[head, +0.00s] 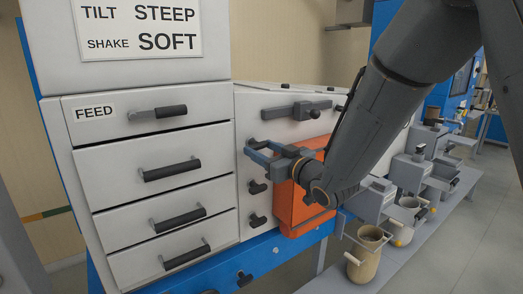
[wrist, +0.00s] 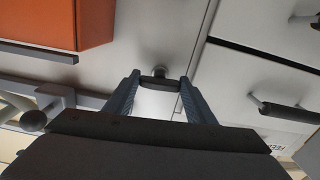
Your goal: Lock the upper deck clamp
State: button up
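The upper deck clamp looks to be the small dark bar on a round stem seen in the wrist view (wrist: 160,83), on the pale side panel (head: 247,210). My gripper (head: 248,146) reaches this panel from the right, fingers pointing left. In the wrist view its two blue-grey fingers stand apart, one at each end of the bar. I cannot tell whether they touch it. In the head view the fingers largely hide this clamp. Two similar dark knobs, a middle one (head: 257,187) and a lower one (head: 257,220), sit below it.
An orange box (head: 298,208) stands out from the panel just beside and behind my gripper. A grey and black horizontal handle (head: 297,110) is above. Drawers with bar handles, the top marked FEED (head: 94,112), fill the left. A shelf with cups (head: 366,254) is at right.

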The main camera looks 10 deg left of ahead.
jog(key=shift+m, duration=0.5)
jog(key=o, duration=1.1)
jog(key=shift+c, duration=0.2)
jog(key=shift+d+b, duration=0.1)
jog(key=shift+b, duration=0.2)
jog(key=b+v, duration=0.2)
jog(key=v, duration=0.5)
jog(key=shift+s+d+b, duration=0.15)
jog(key=shift+s+b, duration=0.1)
jog(key=shift+b, duration=0.05)
